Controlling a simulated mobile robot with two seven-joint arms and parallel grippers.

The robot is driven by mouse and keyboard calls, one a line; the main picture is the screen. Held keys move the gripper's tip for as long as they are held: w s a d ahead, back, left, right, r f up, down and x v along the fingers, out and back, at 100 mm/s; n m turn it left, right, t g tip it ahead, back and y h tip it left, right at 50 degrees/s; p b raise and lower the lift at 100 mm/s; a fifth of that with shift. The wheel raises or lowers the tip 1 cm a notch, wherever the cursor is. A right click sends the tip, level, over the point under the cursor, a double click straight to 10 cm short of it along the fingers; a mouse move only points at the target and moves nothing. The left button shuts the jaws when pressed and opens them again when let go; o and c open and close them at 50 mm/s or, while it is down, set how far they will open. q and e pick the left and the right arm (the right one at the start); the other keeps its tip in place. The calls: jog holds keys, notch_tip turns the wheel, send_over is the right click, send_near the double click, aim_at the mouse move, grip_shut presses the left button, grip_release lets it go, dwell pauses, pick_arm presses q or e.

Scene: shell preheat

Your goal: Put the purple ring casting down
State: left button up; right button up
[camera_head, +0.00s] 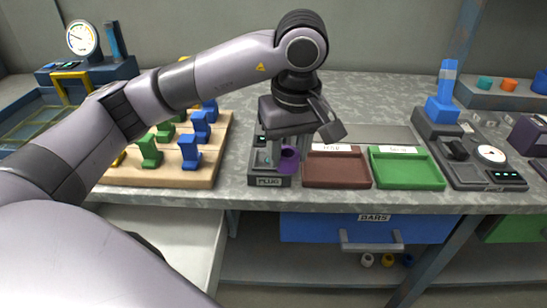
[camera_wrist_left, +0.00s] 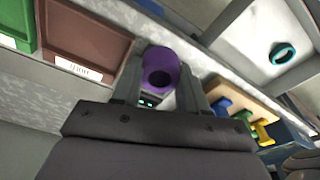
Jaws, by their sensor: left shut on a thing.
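The purple ring casting (camera_head: 289,158) is a short purple cylinder with a dark hole. My left gripper (camera_head: 287,155) is shut on it, above or at the grey station marked PLUG (camera_head: 268,181); I cannot tell whether the ring touches it. In the left wrist view the purple ring (camera_wrist_left: 161,68) sits between the two fingers of my left gripper (camera_wrist_left: 163,85). The gripper and wrist hide part of the station. My right gripper is not in view.
A brown tray (camera_head: 337,180) and a green tray (camera_head: 407,182) stand right of the station. A wooden board (camera_head: 205,173) with blue and green pieces is left. A blue drawer marked BARS (camera_head: 310,228) is below the counter.

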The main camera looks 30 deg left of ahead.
pick_arm(q)
jog(key=n, duration=0.2)
jog(key=r+n, duration=0.1)
jog(key=n, duration=0.1)
jog(key=w+a+r+n, duration=0.1)
jog(key=n, duration=0.1)
jog(key=shift+a+r+n+g+p, duration=0.1)
jog(key=shift+r+n+g+p, duration=0.05)
jog(key=shift+n+g+p, duration=0.2)
jog(key=w+a+r+m+h+p, duration=0.25)
jog(key=r+m, duration=0.45)
jog(key=m, duration=1)
jog(key=w+a+r+m+h+p, duration=0.1)
jog(key=a+r+m, duration=0.35)
jog(key=m, duration=1.25)
jog(key=shift+n, duration=0.35)
jog(key=f+b, duration=0.1)
jog(key=f, duration=0.3)
jog(key=f+b, duration=0.1)
jog(key=f, duration=0.4)
jog(key=d+f+b, duration=0.1)
jog(key=f, duration=0.3)
jog(key=shift+s+f+b, duration=0.1)
jog(key=shift+f+b, duration=0.15)
jog(key=shift+b, duration=0.05)
jog(key=shift+f, duration=2.4)
jog(key=shift+b, duration=0.3)
